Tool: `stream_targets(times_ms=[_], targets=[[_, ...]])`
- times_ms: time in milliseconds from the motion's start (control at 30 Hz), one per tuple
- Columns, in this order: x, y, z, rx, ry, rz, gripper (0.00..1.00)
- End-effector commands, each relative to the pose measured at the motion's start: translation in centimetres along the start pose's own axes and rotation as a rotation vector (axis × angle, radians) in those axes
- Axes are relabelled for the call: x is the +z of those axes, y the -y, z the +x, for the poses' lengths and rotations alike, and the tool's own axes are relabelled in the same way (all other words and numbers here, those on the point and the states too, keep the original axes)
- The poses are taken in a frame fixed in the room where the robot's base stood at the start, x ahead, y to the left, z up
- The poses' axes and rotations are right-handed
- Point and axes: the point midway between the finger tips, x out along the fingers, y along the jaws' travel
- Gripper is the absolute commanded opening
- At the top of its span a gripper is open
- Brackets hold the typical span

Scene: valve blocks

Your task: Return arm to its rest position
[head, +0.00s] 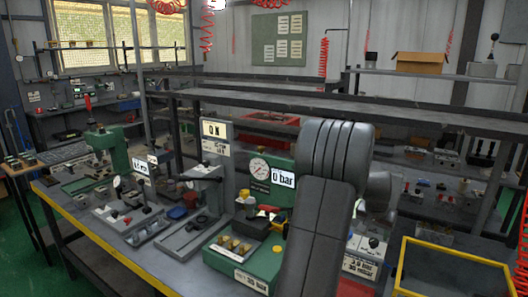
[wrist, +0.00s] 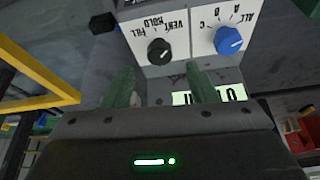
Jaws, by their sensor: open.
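My gripper (wrist: 160,90) shows in the wrist view with two green fingers spread apart and nothing between them. Beyond the fingers is a control panel (wrist: 187,48) with a black knob (wrist: 160,51) marked vent, hold and fill, and a blue knob (wrist: 229,41) marked with letters; the panel appears upside down. A lit display (wrist: 210,95) is partly hidden behind a finger. In the head view my arm rises in front of the bench and hides part of it; my gripper is not visible there.
The workbench (head: 190,285) has a yellow front edge. On it stand a green press (head: 105,140), a force stand (head: 216,150), and a green test unit with a gauge (head: 259,168) and a 0 bar display (head: 283,178). A yellow-framed tray (head: 455,252) is at right.

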Motion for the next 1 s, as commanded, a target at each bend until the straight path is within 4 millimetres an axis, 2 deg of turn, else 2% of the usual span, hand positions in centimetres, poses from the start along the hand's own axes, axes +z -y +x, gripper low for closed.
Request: stream_targets(times_ms=[100,467,1000], targets=[[-0.1,0.0,-2.5,-0.001,-0.005,0.0,0.52],[0.0,0.0,-9.8,-0.001,-0.004,0.0,0.52],[0.1,0.0,1.0,0.001,0.005,0.0,0.52]])
